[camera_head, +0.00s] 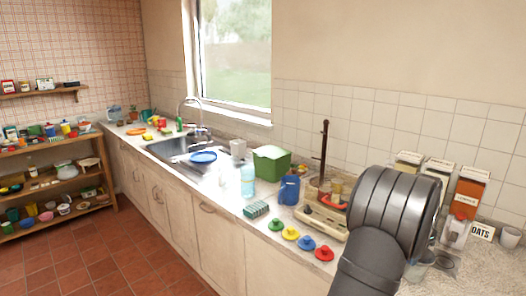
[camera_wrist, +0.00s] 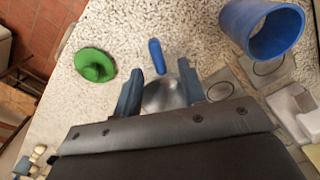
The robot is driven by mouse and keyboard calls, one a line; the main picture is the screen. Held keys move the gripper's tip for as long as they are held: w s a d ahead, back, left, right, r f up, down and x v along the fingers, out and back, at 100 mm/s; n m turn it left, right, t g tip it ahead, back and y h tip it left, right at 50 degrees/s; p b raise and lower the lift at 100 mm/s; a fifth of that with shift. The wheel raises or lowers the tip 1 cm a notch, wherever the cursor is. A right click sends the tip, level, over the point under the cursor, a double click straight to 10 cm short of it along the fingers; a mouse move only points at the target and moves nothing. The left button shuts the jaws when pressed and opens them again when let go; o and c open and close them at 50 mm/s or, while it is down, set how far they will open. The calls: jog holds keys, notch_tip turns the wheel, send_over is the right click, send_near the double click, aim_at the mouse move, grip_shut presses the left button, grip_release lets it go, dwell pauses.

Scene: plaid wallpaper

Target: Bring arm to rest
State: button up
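My gripper (camera_wrist: 160,88) shows in the wrist view, pointing down over the speckled countertop. Its two blue-grey fingers stand apart, so it is open. A shiny silver round thing (camera_wrist: 160,97) shows between and below the fingers; I cannot tell whether it touches them. A small blue rod-like thing (camera_wrist: 157,57) lies just beyond the fingertips. In the head view my dark grey arm fills the lower right over the counter, and my gripper cannot be made out there.
A green round lid (camera_wrist: 95,65) lies left of my fingers and a blue cup (camera_wrist: 262,30) lies to the right. The floor (camera_head: 100,262) is clear.

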notch_tip(320, 180, down, 4)
jog(key=shift+f, duration=0.1)
jog(key=shift+r, duration=0.2)
notch_tip(320, 180, up, 18)
jog(key=f, duration=0.1)
notch_tip(320, 180, down, 17)
jog(key=shift+r, duration=0.1)
jog(key=shift+w+r, duration=0.1)
jog(key=shift+r, duration=0.2)
notch_tip(320, 180, up, 8)
jog(key=shift+r, duration=0.2)
jog(key=shift+s+a+f+m, duration=0.15)
jog(key=shift+s+m, duration=0.2)
jog(key=shift+m, duration=0.1)
jog(key=shift+s+a+f+m, duration=0.1)
jog(key=shift+s+m, duration=0.2)
jog(key=shift+m, duration=0.15)
